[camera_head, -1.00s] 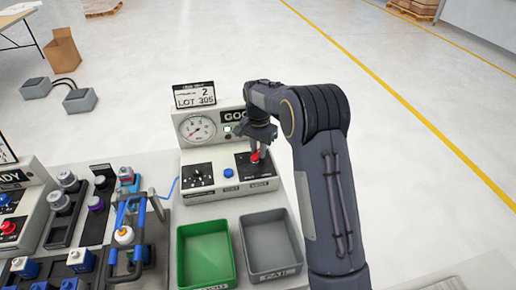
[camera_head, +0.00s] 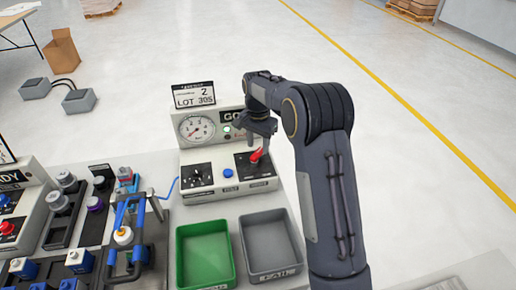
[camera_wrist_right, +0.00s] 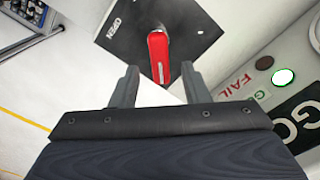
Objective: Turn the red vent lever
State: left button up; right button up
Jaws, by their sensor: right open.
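The red vent lever (camera_head: 257,155) sits on a black plate at the right of the grey test station's sloped panel. In the right wrist view the lever (camera_wrist_right: 158,55) lies on the dark plate marked OPEN, ahead of my fingertips. My right gripper (camera_head: 262,141) is just above the lever in the head view. Its two fingers (camera_wrist_right: 158,85) are spread apart, one to each side of the lever's line, with nothing held between them. My left gripper is not in view.
The station has a gauge (camera_head: 197,128), a blue button (camera_head: 228,173) and a LOT 305 sign (camera_head: 194,96). A green tray (camera_head: 180,262) and a grey tray (camera_head: 246,250) stand in front. A blue clamp fixture (camera_head: 125,240) is at left.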

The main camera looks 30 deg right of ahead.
aim_at(258, 152)
notch_tip(258, 152, up, 6)
jog(key=shift+f, duration=0.25)
dwell(0.5)
